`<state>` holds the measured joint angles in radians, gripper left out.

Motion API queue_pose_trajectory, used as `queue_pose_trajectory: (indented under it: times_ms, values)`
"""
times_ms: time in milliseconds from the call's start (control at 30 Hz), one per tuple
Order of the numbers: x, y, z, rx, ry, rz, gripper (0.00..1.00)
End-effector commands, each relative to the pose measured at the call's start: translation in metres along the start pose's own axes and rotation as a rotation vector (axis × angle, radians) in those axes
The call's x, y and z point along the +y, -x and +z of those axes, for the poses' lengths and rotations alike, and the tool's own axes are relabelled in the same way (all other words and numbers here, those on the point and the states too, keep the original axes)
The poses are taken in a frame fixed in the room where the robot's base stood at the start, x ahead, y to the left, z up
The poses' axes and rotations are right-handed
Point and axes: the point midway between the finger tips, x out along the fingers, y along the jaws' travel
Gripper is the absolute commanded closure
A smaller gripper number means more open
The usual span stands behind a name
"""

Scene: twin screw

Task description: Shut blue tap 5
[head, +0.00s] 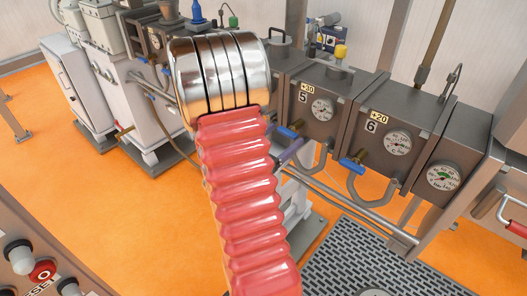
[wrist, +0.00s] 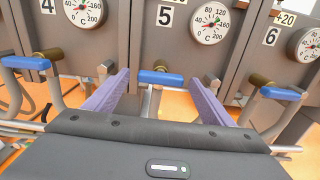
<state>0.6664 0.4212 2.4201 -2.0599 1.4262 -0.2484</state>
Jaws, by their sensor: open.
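Blue tap 5 (wrist: 160,77) is a blue bar handle below the dial marked 5 in the wrist view. It lies crosswise, roughly level in the picture, with a brass fitting behind it. My gripper (wrist: 158,83) is open, its two purple fingers apart on the left and right of the handle, with a gap on each side. In the head view the blue tap 5 (head: 288,131) shows just above one purple finger of my gripper (head: 290,150). My red ribbed arm hides the rest of the gripper there.
Blue tap 4 (wrist: 46,59) is at the left and blue tap 6 (wrist: 280,93) at the right, outside the fingers. Grey pipes (wrist: 294,148) run below the taps. The grey gauge boxes (head: 312,105) stand close behind. Orange floor (head: 130,220) is open at the left.

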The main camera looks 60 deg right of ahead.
Motion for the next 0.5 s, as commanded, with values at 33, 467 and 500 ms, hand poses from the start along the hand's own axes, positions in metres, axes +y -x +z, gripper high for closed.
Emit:
queue_pose_trajectory:
  times_ms: [33,467,500]
  values:
    - [0.001,0.004,0.0,0.0,0.0,0.002,0.23]
    - [0.001,0.055,-0.001,0.001,0.001,0.004,0.23]
    - [0.002,0.06,0.0,0.0,0.001,0.005,0.23]
